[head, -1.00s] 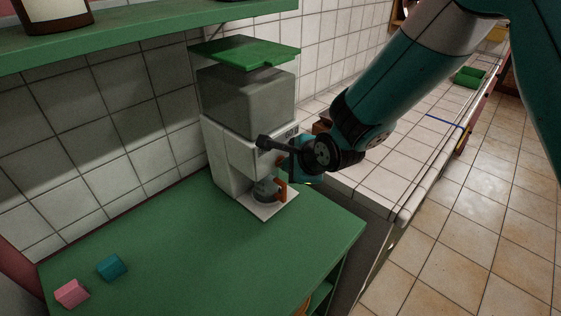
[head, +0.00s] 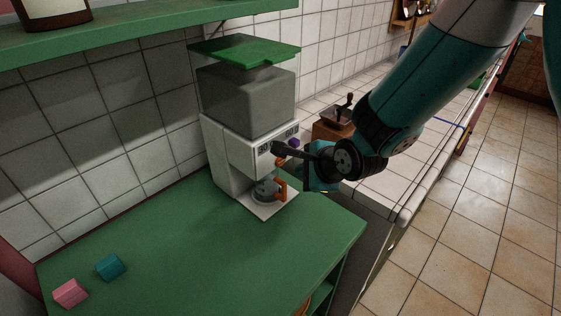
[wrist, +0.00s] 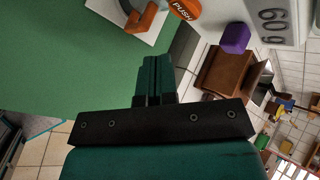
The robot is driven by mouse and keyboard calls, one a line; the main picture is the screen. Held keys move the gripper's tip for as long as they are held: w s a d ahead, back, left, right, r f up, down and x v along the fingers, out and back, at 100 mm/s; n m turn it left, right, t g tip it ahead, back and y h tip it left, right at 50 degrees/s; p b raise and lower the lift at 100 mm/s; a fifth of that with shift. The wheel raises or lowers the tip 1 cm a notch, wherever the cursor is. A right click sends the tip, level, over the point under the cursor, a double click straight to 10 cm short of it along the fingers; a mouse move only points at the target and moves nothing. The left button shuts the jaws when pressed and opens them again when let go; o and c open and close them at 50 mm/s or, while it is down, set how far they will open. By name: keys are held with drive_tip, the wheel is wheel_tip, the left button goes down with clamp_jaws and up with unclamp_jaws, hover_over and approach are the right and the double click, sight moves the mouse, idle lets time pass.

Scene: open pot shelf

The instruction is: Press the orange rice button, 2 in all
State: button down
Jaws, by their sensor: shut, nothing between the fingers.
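The rice dispenser (head: 232,150) stands on the green counter, with a clear grey hopper and a green lid. Its round orange button (wrist: 185,8), marked PUSH, shows at the top edge of the wrist view, partly cut off. In the head view the orange button (head: 281,161) is small, close beside my gripper's black bar. My gripper (wrist: 155,68) is shut and empty, its teal fingers together and apart from the button. In the head view my gripper (head: 312,182) is to the right of the dispenser's front. A cup with an orange handle (head: 281,189) stands at the dispenser's base.
A purple block-like part (wrist: 236,38) is close to the 60 g label. A brown grinder (head: 337,121) stands on the tiled counter behind. Pink (head: 70,293) and teal (head: 111,267) blocks lie on the green counter at left. A green shelf (head: 140,38) hangs above.

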drive_tip(key=shift+s+d, duration=0.95)
idle(1.9)
drive_tip(key=s+d+r+n+g, duration=0.3)
drive_tip(key=s+r+n, duration=0.4)
drive_tip(key=s+n, duration=0.4)
drive_tip(key=s+d+r+n+g, duration=0.3)
drive_tip(key=s+r+n, duration=0.5)
drive_tip(key=s+n, duration=0.4)
drive_tip(key=shift+s+d+r+n+g+h, duration=0.15)
drive_tip(key=shift+s+d+n+g+h, duration=0.2)
drive_tip(key=shift+n+g, duration=0.3)
drive_tip(key=shift+a, duration=0.15)
